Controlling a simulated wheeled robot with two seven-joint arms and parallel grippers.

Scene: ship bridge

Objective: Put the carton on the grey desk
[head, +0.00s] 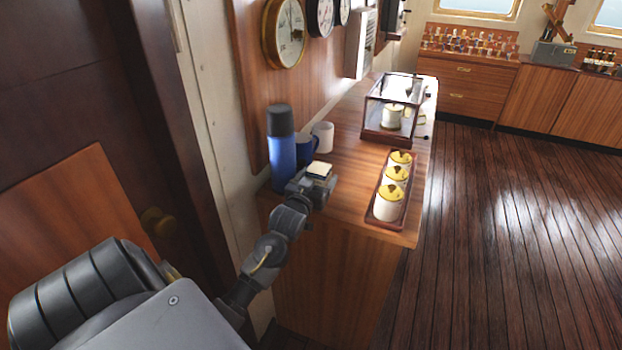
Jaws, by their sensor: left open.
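A small box with a cream top, which looks like the carton (319,169), stands at the near left end of the wooden counter (343,205). My left gripper (318,184) is open right at the near side of this box. It hides the box's lower part, and I cannot tell whether the fingers touch it. My right gripper is not in view. No grey desk shows in this view.
A blue flask (281,155), a dark blue mug (306,148) and a white cup (323,136) stand close behind the gripper. The wooden floor (510,240) is clear.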

